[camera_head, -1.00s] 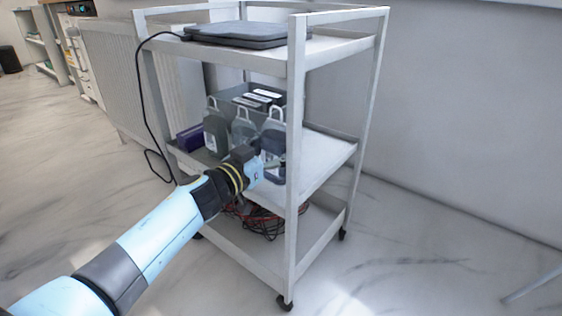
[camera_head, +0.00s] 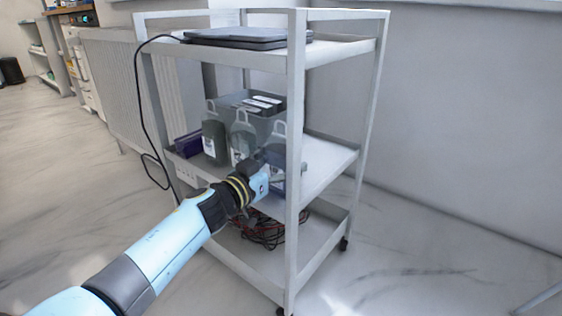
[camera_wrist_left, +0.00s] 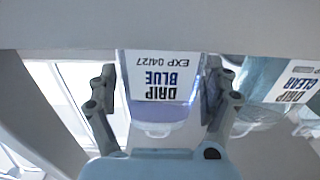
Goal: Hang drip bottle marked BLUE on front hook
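The drip bottle marked BLUE (camera_head: 279,150) is the rightmost of three bottles on the cart's middle shelf (camera_head: 328,160). Its pale hanger loop points up, and my left gripper (camera_head: 270,170) partly covers its body. In the left wrist view its label (camera_wrist_left: 163,77) appears upside down between the two fingers (camera_wrist_left: 160,95) of my left gripper, which seem to be against its sides. The CLEAR bottle (camera_wrist_left: 290,85) is beside it there. A dark bottle (camera_head: 213,140) and the middle bottle (camera_head: 241,140) stand to its left. No front hook is identifiable. My right gripper is not in view.
The cart's front post (camera_head: 295,230) stands just right of the BLUE bottle. A grey bin (camera_head: 250,99) is behind the bottles, and a purple box (camera_head: 188,145) is at the left. A black cable (camera_head: 139,100) hangs from the top shelf. Red and black cables lie below.

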